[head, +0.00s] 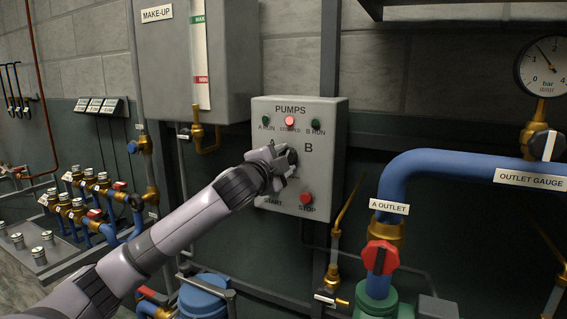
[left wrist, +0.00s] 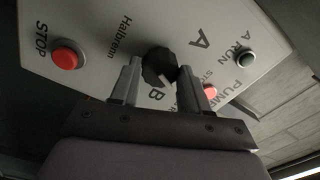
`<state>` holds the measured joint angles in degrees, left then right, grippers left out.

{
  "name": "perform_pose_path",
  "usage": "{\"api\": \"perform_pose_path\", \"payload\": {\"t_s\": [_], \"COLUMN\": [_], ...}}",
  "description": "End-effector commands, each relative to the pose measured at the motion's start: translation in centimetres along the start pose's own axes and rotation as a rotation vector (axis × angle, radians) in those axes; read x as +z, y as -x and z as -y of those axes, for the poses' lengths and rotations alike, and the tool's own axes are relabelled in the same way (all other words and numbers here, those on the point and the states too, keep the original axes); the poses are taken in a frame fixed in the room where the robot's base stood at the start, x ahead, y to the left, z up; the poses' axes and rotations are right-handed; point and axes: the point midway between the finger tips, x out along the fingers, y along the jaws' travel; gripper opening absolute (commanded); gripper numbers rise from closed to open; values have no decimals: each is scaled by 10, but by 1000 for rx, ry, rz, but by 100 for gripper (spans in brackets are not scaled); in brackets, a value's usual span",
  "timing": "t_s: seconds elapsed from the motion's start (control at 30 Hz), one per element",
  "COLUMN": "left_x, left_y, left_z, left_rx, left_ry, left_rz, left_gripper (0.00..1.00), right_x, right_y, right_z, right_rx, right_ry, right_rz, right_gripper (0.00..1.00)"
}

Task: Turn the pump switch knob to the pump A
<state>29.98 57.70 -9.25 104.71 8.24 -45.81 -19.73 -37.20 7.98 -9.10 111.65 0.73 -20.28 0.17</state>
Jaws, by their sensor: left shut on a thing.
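The grey PUMPS panel (head: 327,127) hangs on the wall in the head view. The dark pump switch knob (head: 292,157) is on it, largely hidden by my left gripper (head: 281,162). The left wrist view shows the black knob (left wrist: 158,66) between the fingers of my left gripper (left wrist: 162,82), which is shut on it. The letters A and B are printed on either side of the knob. A small pale mark on the knob lies on its B side. My right gripper is not in view.
The red STOP button (head: 306,198) is below the knob. The red stopped lamp (head: 290,121) looks bright, and the A RUN lamp (head: 268,123) and B RUN lamp (head: 315,124) look dark. A blue outlet pipe (head: 450,163) with a red valve handle (head: 380,257) stands at the right.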

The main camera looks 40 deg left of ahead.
Motion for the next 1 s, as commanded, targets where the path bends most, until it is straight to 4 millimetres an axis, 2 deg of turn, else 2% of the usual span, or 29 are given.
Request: {"api": "perform_pose_path", "payload": {"t_s": [0.27,0.53,0.9,1.0], "left_x": [1,0,1,1], "left_y": [0,0,0,0], "left_z": [-2,-3,-3,-4], "left_rx": [6,8,8,9], "left_ry": [17,352,412,508], "left_rz": [4,5,6,6], "left_gripper": [9,9,9,9], "right_x": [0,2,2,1], "right_y": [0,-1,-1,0], "right_z": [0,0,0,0], "right_rx": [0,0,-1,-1], "right_ry": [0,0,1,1], "right_rz": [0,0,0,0], "right_gripper": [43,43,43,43]}}
